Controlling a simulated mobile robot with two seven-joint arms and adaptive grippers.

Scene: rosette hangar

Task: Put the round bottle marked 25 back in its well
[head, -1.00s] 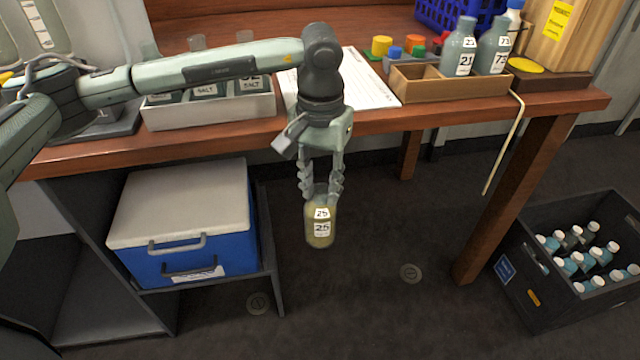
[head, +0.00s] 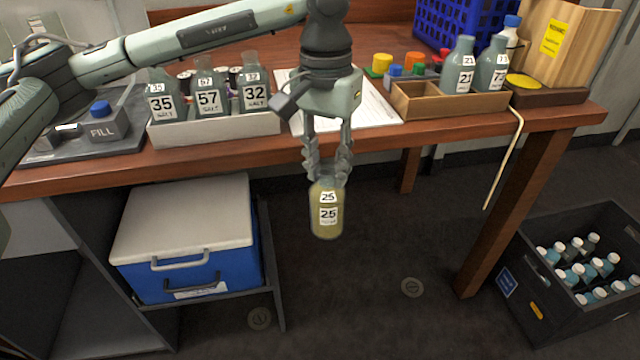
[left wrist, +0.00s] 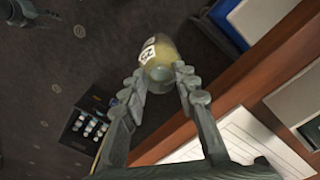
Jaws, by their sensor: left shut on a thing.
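The round bottle marked 25 (head: 327,212) is yellowish with white labels. My left gripper (head: 328,172) is shut on its neck and holds it upright in the air, in front of the table edge and above the floor. In the left wrist view the bottle (left wrist: 160,62) sits between the fingertips of the left gripper (left wrist: 163,88). A wooden tray (head: 415,101) on the table has empty compartments at left and holds bottles marked 21 (head: 459,70) and 73 (head: 490,72) at right. I cannot tell which well belongs to bottle 25.
A white box (head: 215,128) holds bottles marked 35, 57 and 32. A paper sheet (head: 375,112) lies beside the wooden tray. A stick (head: 505,158) hangs over the table edge. A blue cooler (head: 190,245) is below; a black crate of bottles (head: 535,285) stands right.

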